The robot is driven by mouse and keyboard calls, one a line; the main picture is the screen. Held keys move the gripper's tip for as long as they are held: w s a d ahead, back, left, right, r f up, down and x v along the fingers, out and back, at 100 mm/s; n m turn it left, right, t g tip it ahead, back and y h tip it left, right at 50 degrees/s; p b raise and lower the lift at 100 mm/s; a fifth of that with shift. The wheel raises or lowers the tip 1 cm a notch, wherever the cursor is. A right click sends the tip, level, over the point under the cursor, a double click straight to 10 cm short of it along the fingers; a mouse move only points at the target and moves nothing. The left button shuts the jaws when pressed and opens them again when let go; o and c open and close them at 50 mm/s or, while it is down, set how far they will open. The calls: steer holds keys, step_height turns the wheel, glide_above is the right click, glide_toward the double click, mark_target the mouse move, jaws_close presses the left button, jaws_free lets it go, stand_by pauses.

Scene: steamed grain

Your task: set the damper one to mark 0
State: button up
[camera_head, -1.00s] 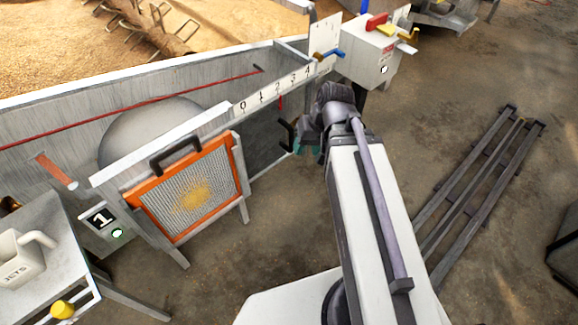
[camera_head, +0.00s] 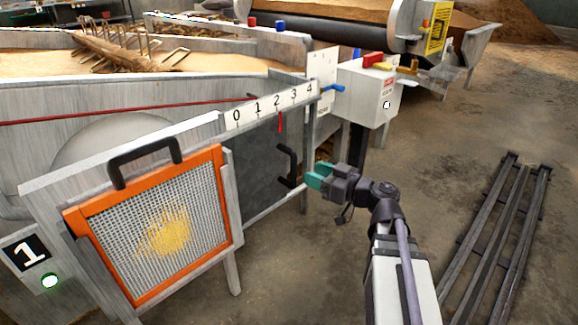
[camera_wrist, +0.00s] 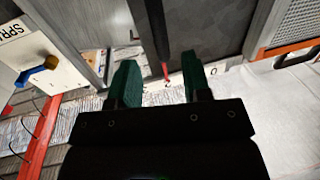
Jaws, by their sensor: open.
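The damper is a dark grey sliding plate (camera_head: 255,165) with a black upright handle (camera_head: 288,166) near its right edge. Its red pointer (camera_head: 281,122) stands at about mark 2 of the white scale (camera_head: 258,113), which runs from 0 at left to 4 at right. The number 1 plate (camera_head: 25,253) is on the same unit. My gripper (camera_head: 318,177) is open and empty, its green fingers just right of the handle. In the wrist view, the handle (camera_wrist: 157,30) shows ahead, lined up between the open fingers (camera_wrist: 160,78). I see no contact.
An orange-framed mesh screen (camera_head: 150,225) with a black handle stands left of the plate. A white control box (camera_head: 368,90) with a blue lever (camera_head: 333,88) is beyond my gripper. Grey rails (camera_head: 490,235) lie on the floor at right.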

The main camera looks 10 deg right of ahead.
glide_above(288, 184)
steer(key=shift+w, duration=0.1)
jaws_close()
stand_by(0.4)
